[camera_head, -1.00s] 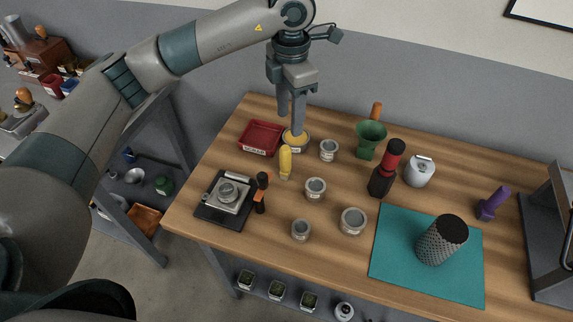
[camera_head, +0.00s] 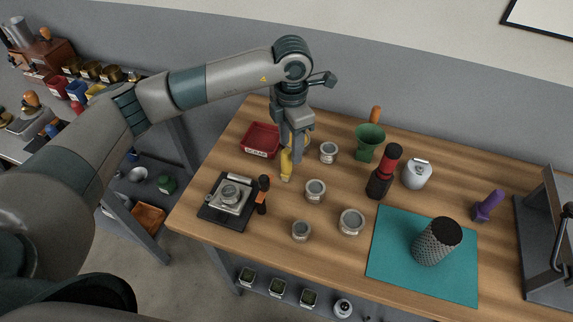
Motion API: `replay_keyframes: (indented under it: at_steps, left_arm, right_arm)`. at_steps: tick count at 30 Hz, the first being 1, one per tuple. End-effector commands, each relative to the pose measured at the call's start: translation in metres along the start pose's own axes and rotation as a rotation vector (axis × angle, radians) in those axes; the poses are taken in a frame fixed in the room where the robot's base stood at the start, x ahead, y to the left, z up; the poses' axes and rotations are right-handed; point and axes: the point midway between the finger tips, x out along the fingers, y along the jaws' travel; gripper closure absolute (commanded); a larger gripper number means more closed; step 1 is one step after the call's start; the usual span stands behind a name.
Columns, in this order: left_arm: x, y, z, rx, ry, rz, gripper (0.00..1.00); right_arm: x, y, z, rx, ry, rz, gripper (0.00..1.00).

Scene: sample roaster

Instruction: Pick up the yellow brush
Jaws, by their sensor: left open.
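The yellow brush (camera_head: 286,165) stands on the wooden table (camera_head: 330,228), left of the middle. My left gripper (camera_head: 293,158) points down over it, with its fingers at the upper part of the brush. The jaws are open. The fingers overlap the brush's top in this view, and I cannot tell whether they touch it. My right gripper is not in view.
A red tray (camera_head: 260,140) lies left of the brush. A scale with a metal cup (camera_head: 230,196) and an orange-topped black tool (camera_head: 263,195) stand in front. Grey tins (camera_head: 315,190) stand to the right. A teal mat (camera_head: 422,275) lies further right.

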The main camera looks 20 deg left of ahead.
Motion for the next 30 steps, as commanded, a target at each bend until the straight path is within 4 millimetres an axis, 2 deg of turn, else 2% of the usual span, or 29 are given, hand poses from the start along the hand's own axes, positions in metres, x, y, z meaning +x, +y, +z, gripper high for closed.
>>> replay_keyframes:
  at_steps: [1,4,9,22,30]
  left_arm:
    - [0.007,-0.001,-0.002,0.000,0.006,-0.003,0.55]
    - [0.022,-0.001,-0.001,-0.001,0.005,-0.003,0.55]
    - [0.038,-0.001,-0.001,0.001,0.003,-0.001,0.55]
    - [0.041,-0.001,-0.001,0.001,0.002,-0.001,0.55]
    - [0.060,-0.003,-0.011,-0.001,0.004,-0.003,0.55]
  right_arm:
    - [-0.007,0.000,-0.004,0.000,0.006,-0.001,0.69]
    - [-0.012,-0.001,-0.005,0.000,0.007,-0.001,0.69]
    - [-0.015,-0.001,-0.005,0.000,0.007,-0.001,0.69]
    - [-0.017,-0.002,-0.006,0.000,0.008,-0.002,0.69]
    - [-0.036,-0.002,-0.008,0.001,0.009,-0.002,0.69]
